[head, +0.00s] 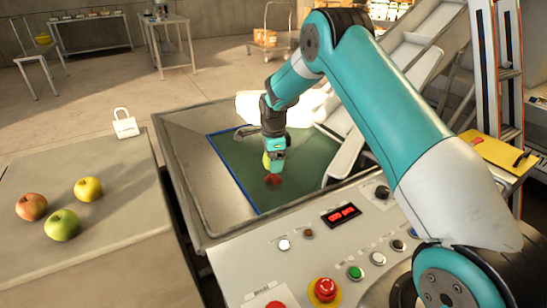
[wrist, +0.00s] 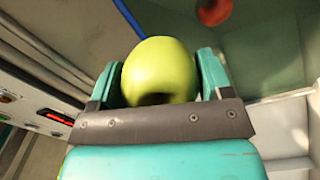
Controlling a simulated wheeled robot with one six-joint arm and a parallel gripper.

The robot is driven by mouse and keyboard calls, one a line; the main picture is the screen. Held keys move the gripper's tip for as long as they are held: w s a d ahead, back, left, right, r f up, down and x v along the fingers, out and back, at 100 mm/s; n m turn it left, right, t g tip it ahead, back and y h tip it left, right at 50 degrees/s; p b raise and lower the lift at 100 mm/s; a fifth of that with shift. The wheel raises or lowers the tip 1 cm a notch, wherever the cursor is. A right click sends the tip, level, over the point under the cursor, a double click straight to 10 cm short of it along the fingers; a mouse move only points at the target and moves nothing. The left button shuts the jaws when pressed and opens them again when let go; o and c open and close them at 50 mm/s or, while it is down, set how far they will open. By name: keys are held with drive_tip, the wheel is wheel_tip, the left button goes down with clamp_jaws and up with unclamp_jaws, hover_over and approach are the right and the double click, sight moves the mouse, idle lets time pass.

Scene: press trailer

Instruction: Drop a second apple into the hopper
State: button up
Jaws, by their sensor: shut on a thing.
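My gripper (head: 273,158) is shut on a yellow-green apple (wrist: 160,68), which sits between the two teal fingers in the wrist view. In the head view my arm hides most of that apple. My gripper points down over the blue-edged green hopper (head: 236,158). A red apple (head: 273,181) shows in the hopper, close below my gripper; it also shows at the top of the wrist view (wrist: 214,10). An orange-red apple (head: 31,206), a yellow apple (head: 88,189) and a green apple (head: 61,225) rest on the table (head: 110,235) at left.
A control panel (head: 310,255) with a red display (head: 341,214) and several buttons borders the hopper in front. A metal chute (head: 347,157) comes down at the hopper's right.

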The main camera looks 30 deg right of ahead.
wheel_tip(320, 180, down, 2)
drive_tip(key=shift+f+b, duration=0.2)
drive_tip(key=shift+b, duration=0.4)
drive_tip(key=o, duration=1)
drive_tip(key=shift+o, duration=0.2)
drive_tip(key=shift+r, duration=0.1)
wheel_tip(320, 180, up, 17)
drive_tip(key=shift+r, duration=0.2)
